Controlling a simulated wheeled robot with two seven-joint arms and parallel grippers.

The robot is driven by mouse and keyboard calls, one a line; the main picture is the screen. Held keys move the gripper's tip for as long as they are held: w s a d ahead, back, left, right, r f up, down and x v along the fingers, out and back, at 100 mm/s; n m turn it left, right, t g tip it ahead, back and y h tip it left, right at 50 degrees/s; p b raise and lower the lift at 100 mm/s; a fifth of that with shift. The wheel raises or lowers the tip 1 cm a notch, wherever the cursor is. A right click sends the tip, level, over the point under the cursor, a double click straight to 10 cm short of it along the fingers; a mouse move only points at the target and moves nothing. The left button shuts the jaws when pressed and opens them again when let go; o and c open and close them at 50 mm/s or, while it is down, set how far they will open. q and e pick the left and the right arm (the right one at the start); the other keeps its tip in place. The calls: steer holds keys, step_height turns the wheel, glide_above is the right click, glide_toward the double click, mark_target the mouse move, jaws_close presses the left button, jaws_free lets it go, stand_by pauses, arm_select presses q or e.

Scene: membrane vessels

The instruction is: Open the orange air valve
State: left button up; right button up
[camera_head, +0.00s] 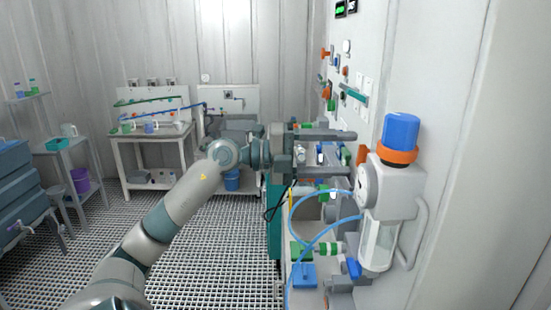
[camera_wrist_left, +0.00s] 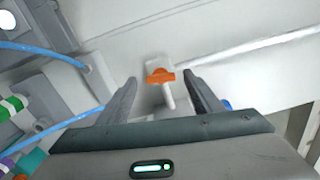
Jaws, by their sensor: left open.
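The orange air valve (camera_wrist_left: 160,76) shows in the left wrist view as a small orange handle on a pale fitting at the wall. A short light stem extends below it. In the head view an orange piece (camera_head: 361,156), apparently this handle, shows just beyond my left fingertips, partly hidden by the gauge unit. My left gripper (camera_head: 353,152) reaches in from the left with its fingers toward the wall. In the left wrist view its open fingers (camera_wrist_left: 162,80) stand on either side of the handle, with visible gaps. Contact is not visible. My right gripper is not in view.
A gauge unit (camera_head: 390,190) with a blue-and-orange top stands close to the right of my left gripper. Blue hoses (camera_head: 318,231) loop below it. Other valves and fittings (camera_head: 345,92) line the wall above. Grated floor (camera_head: 215,250) lies clear to the left.

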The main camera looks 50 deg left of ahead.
arm_select(q)
steer(key=b+v, duration=0.6)
steer(key=v, duration=0.9)
steer(key=shift+b, duration=0.3)
steer(key=shift+a, duration=0.1)
